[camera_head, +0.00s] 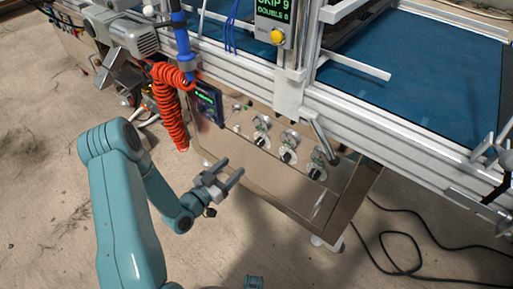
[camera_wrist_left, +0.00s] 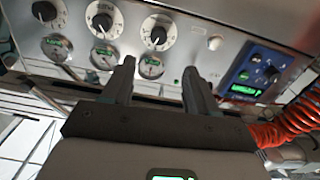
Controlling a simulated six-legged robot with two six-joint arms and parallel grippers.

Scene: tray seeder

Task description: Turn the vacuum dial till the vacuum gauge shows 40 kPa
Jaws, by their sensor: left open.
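The steel control panel (camera_head: 240,140) carries a row of three round white dials with black knobs, each paired with a small green-lit gauge. The dial nearest the blue controller (camera_head: 260,141) also shows in the left wrist view (camera_wrist_left: 158,33), with its gauge (camera_wrist_left: 150,67) beside it. The middle dial (camera_wrist_left: 103,20) and far dial (camera_wrist_left: 45,12) are farther left there. Labels and gauge readings are too small to read, so I cannot tell which is the vacuum dial. My left gripper (camera_head: 233,166) is open and empty, in front of the panel and apart from the dials. My right gripper is not seen.
A blue controller with a lit screen (camera_head: 208,103) sits at the panel's left end. A coiled orange hose (camera_head: 170,110) hangs beside it. A metal lever (camera_head: 324,140) juts out above the far dial. A black cable (camera_head: 400,262) lies on the floor at right.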

